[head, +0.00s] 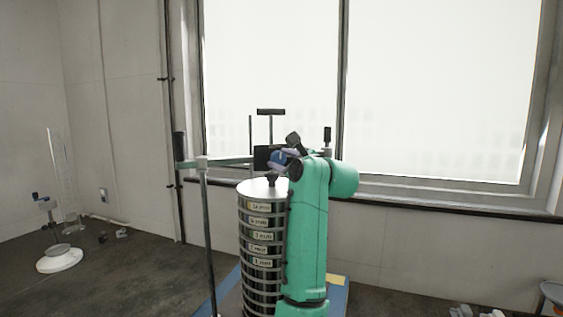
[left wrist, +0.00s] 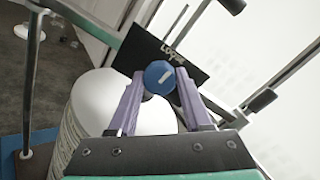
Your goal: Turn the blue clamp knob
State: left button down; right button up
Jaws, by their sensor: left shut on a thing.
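The blue clamp knob (left wrist: 159,76) has a white line on its face and sits between the two purple-grey fingers of my left gripper (left wrist: 158,92) in the left wrist view. The fingers are shut on it from both sides. In the head view the knob (head: 279,158) shows at the top of the shaker, above the sieve stack (head: 262,225), with my left gripper (head: 284,156) at it. My green arm hides the right side of the stack. My right gripper is not in view.
A green crossbar (head: 225,162) and upright rods (head: 208,240) frame the stack. A dark panel (left wrist: 160,55) stands behind the knob. A white-based stand (head: 60,258) is on the floor at left. A window fills the back wall.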

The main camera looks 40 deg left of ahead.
pick_arm(q)
jog(key=m+b, duration=0.1)
jog(key=m, duration=0.3)
jog(key=shift+f+b, duration=0.15)
jog(key=shift+b, duration=0.25)
jog(key=m+b, duration=0.1)
jog(key=m, duration=0.3)
jog(key=shift+m+b, duration=0.4)
jog(key=m+b, duration=0.1)
jog(key=m, duration=0.3)
jog(key=shift+m+t+b, duration=0.3)
jog(key=shift+m+t, duration=0.1)
jog(key=shift+m+b, duration=0.65)
jog(key=shift+m, duration=1.25)
jog(key=shift+c, duration=1.7)
grip_release()
